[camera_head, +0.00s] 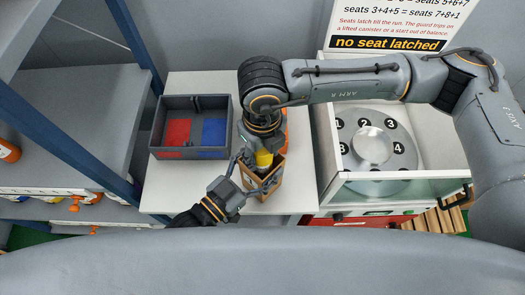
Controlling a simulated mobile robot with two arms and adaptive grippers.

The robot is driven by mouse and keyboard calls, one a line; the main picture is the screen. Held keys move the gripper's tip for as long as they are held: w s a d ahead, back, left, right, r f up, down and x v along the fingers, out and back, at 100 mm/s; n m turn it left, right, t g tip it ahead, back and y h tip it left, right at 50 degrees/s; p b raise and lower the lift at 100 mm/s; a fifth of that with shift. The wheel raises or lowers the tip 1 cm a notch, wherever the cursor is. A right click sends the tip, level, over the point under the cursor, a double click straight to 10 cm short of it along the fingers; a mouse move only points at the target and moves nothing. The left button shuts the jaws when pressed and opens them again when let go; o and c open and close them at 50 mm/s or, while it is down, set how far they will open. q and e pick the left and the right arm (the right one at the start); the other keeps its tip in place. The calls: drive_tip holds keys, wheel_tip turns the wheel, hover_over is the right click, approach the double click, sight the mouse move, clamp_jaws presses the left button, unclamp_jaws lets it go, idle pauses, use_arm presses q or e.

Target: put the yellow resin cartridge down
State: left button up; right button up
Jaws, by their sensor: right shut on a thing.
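The yellow resin cartridge (264,158) is upright, with its yellow upper part showing at a small brown open-topped box (266,190). Its lower part is hidden by the box and by fingers. My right gripper (263,147) points down from above and is shut on the cartridge; its fingers are partly hidden under its wrist. My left gripper (256,176) comes in from the lower left, with its fingers at the box's near left side. I cannot tell whether they are closed on the box.
A dark divided tray (191,101) with red and blue floors stands left on the white table (185,193). Something orange shows behind my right wrist. At right is a white-walled machine (329,150) with numbered seats around a round hub. Grey shelves stand at far left.

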drive_tip(key=shift+f, duration=0.25)
use_arm(q)
drive_tip(key=shift+s+d+r, duration=0.15)
drive_tip(key=shift+s+d, duration=0.05)
drive_tip(key=shift+s, duration=0.05)
use_arm(e)
drive_tip(key=shift+s+d+f, duration=0.15)
drive_tip(key=shift+f, duration=0.5)
drive_tip(key=o, duration=1.4)
use_arm(q)
drive_tip(key=shift+w+a, duration=0.2)
use_arm(e)
drive_tip(key=shift+o, duration=0.2)
drive_tip(key=shift+w+a, duration=0.2)
drive_tip(key=shift+s+d, duration=0.1)
drive_tip(key=shift+r, duration=0.2)
wheel_tip(320, 180, up, 13)
drive_tip(key=shift+r, duration=0.1)
